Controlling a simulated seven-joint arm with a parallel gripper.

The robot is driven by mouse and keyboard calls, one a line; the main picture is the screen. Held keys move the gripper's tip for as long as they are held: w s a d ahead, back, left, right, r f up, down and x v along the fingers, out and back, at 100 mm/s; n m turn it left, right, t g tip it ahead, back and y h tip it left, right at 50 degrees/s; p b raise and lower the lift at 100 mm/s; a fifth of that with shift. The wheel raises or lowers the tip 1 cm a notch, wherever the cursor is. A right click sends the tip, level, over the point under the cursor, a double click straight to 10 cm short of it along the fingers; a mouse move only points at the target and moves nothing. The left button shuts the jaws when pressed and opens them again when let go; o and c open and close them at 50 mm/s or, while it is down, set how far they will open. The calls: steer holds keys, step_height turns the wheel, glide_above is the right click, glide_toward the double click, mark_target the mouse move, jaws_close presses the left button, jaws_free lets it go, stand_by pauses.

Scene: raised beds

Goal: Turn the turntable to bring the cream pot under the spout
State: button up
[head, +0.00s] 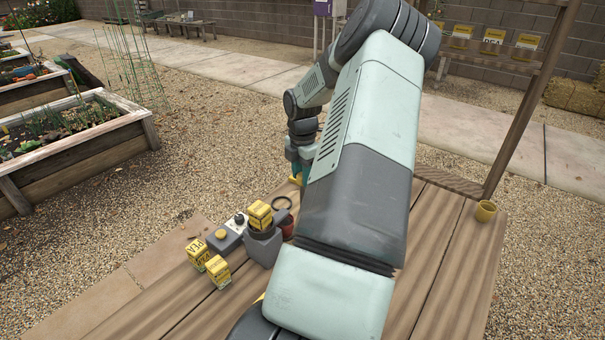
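My gripper (297,172) is partly visible at the far edge of the wooden table, left of my large forearm. It points down, and its fingertips are too small and covered to tell open from shut. A small yellow piece shows by its tip; I cannot tell what it is. I cannot make out the turntable, the cream pot or the spout; my arm covers the middle of the table. A mustard-yellow pot (485,211) stands upright at the table's right side, apart from my gripper.
On the table's left are yellow PEA boxes (217,270), a grey control box (226,234) with a yellow button, and a grey stand (263,246) with a yellow box on top. The table's right front looks clear.

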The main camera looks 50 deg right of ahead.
steer(key=c, duration=0.4)
steer(key=shift+c, duration=0.2)
